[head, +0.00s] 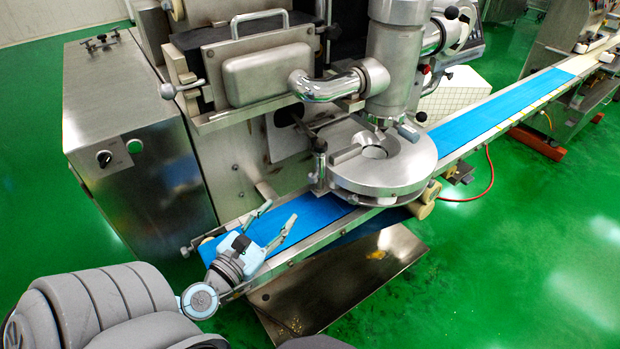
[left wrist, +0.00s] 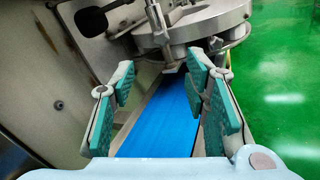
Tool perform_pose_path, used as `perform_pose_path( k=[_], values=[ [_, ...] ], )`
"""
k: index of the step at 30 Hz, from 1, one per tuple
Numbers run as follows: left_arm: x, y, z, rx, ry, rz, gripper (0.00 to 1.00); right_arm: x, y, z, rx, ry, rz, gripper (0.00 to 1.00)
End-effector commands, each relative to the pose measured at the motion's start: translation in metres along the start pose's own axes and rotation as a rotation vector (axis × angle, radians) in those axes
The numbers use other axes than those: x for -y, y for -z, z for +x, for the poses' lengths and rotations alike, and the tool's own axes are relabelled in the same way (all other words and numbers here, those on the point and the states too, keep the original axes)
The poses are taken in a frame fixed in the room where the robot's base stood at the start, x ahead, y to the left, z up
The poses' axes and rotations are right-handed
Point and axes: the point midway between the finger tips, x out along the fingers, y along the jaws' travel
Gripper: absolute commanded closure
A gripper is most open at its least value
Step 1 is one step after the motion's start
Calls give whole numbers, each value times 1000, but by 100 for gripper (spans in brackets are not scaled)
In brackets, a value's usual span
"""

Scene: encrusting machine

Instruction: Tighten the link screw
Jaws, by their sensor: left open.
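The encrusting machine's round steel housing (head: 385,172) sits over the blue conveyor belt (head: 318,212). A small upright post with a dark top (head: 320,158) stands at the housing's left edge. I cannot tell for sure which part is the link screw. My left gripper (head: 278,214) is open and empty above the near left end of the belt, left of the housing and apart from it. In the left wrist view, its teal-padded fingers (left wrist: 160,92) stand wide apart, with the belt and the housing (left wrist: 200,25) beyond them. My right gripper is not in view.
A steel cabinet (head: 130,130) stands at the left. A curved chrome pipe (head: 335,82) and a vertical cylinder (head: 393,65) rise above the housing. A steel tray (head: 340,285) lies below the belt. Green floor is open at the lower right.

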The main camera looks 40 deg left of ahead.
Motion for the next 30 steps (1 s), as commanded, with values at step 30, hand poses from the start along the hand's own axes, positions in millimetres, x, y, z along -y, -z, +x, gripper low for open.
perform_pose_path(
  k=[30],
  values=[
    [2,0,138,1,2,3,75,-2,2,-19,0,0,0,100]
  ],
)
